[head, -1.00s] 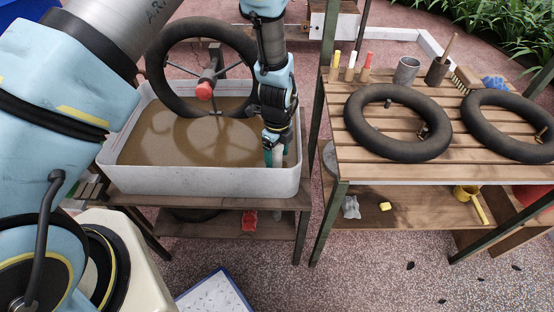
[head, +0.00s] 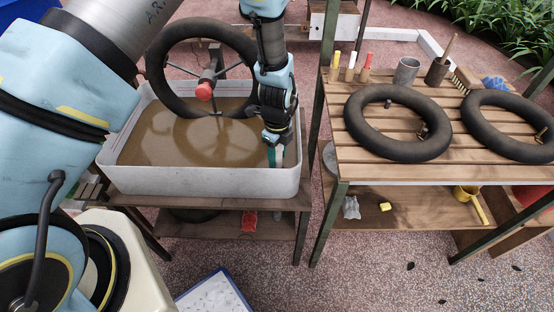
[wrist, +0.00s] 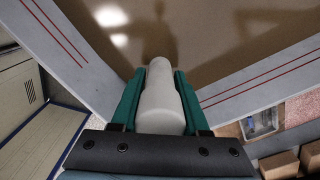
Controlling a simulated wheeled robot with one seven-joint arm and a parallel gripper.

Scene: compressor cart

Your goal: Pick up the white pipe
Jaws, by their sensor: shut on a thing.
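The white pipe (wrist: 160,108) lies between the two green fingers of my gripper (wrist: 160,92) in the wrist view. The fingers are shut on it, one on each side. Its far end points toward the brown water in the grey tub (wrist: 232,92). In the head view my gripper (head: 276,156) points down inside the right end of the tub (head: 220,181), near its front right corner. A sliver of white shows at the fingers there, but most of the pipe is hidden by my gripper.
A black wheel (head: 157,72) with a red hub stands at the tub's back. To the right, a slatted table (head: 345,166) holds two black tubes (head: 358,128), (head: 480,124), markers, a grey cup (head: 406,70) and brushes. A dark green post (head: 322,150) stands between tub and table.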

